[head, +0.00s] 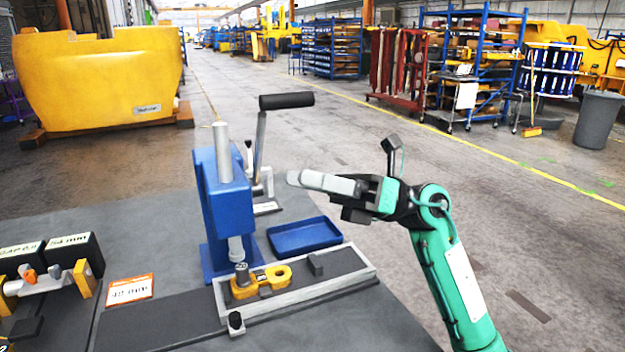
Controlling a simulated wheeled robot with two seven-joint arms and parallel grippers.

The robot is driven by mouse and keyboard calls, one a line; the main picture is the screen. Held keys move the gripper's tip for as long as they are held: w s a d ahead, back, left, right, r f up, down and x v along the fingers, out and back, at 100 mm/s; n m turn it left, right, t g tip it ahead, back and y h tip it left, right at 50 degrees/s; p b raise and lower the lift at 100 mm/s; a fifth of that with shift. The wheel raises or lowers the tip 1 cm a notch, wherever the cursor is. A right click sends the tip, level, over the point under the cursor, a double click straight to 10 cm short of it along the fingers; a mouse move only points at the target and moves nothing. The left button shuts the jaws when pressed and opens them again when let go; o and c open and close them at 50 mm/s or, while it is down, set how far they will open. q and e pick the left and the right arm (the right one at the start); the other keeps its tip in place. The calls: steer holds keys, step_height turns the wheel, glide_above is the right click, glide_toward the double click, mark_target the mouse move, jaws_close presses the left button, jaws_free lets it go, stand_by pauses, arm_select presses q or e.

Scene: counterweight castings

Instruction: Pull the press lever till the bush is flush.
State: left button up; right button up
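The blue arbor press (222,205) stands on the grey bench. Its lever is raised, with a near-upright grey shaft (260,145) and a black cross handle (286,100) on top. The silver ram (236,248) comes down over a yellow two-eyed casting (272,281). A dark grey bush (241,271) stands up out of the casting's left eye, below the ram. I cannot tell whether ram and bush touch. My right gripper (298,179) is right of the lever and below its handle, apart from it, fingers pointing left. The fingers overlap, so their opening is unclear. My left gripper is out of view.
The casting lies in a light grey fixture (350,277) with a black block (316,265). An empty blue tray (304,237) sits behind it. An orange-edged card (130,289) and black labelled bins (78,254) are at the left. Open floor lies beyond the bench.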

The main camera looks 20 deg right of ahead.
steer(key=shift+d, duration=0.1)
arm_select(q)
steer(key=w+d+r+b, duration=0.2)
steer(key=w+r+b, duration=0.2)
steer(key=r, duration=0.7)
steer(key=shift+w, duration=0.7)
arm_select(e)
steer(key=v, duration=1.3)
steer(key=shift+d+f, duration=0.2)
steer(key=shift+d, duration=0.1)
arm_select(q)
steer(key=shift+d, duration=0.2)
arm_select(e)
steer(key=shift+s, duration=0.1)
